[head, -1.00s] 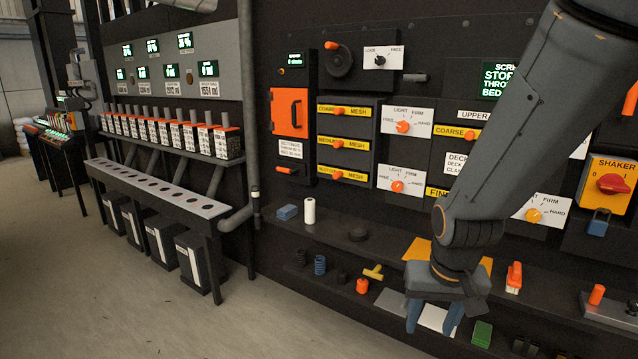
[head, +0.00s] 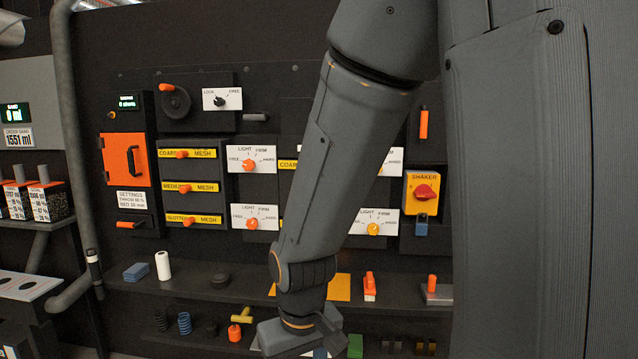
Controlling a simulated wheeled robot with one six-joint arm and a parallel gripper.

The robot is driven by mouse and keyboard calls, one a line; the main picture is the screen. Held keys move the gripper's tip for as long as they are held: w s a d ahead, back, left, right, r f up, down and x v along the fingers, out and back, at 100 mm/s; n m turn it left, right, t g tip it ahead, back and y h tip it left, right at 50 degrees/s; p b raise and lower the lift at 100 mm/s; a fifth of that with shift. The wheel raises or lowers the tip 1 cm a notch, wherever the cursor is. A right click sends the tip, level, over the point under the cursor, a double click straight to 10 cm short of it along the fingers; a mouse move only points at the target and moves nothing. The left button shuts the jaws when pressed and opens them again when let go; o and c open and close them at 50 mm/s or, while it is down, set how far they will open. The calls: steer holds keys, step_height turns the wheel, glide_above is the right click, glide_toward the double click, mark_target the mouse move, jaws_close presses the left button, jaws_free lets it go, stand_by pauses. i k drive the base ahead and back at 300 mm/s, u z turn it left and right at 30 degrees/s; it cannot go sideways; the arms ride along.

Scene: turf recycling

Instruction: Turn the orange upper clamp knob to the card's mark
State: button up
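The orange upper clamp knob (head: 249,165) sits on a white dial plate marked LIGHT, FIRM and HARD, left of my arm. Its exact pointing is too small to read. A second orange knob (head: 252,223) is on a similar plate below it. A white settings card (head: 132,202) hangs under the orange door; no knob mark is readable on it. My gripper (head: 322,350) hangs low at the bottom edge, below the shelf and well away from the knobs. Its fingers are mostly cut off, so its opening is unclear.
My arm hides the panel's middle. A yellow knob (head: 373,229) and the red shaker switch (head: 424,192) are to its right. The shelf (head: 200,287) juts out below the panel, holding a white cylinder (head: 162,265) and a blue block (head: 137,272). A green block (head: 355,346) is beside the gripper.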

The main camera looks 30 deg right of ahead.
mark_target(249, 165)
steer(key=u, duration=0.25)
steer(key=k, duration=0.35)
steer(key=z, duration=0.95)
steer(key=i, duration=1.25)
steer(key=u, duration=0.75)
